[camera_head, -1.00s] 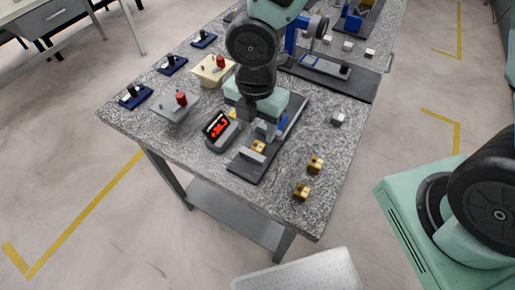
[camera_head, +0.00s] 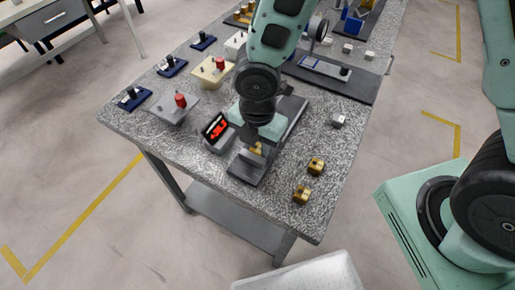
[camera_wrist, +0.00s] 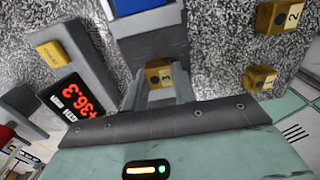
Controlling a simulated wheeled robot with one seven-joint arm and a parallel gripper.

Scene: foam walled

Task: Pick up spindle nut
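A brass block with a dark hole (camera_wrist: 159,73), which looks like a spindle nut, sits on the dark fixture plate; in the head view it shows partly (camera_head: 256,149) under my gripper. My gripper (camera_wrist: 158,88) is just over it, with one grey finger on each side of the block in the wrist view. The fingers look spread; whether they touch the block is not clear. Two similar brass blocks lie apart on the table's right part, one nearer the middle (camera_head: 316,166) and one nearer the front (camera_head: 302,194); they show in the wrist view too.
A display box with red digits (camera_head: 216,131) stands close left of the fixture. The dark fixture plate (camera_head: 245,171) has upright parts near the gripper. Grey and beige boxes with red knobs (camera_head: 174,110) stand at the left.

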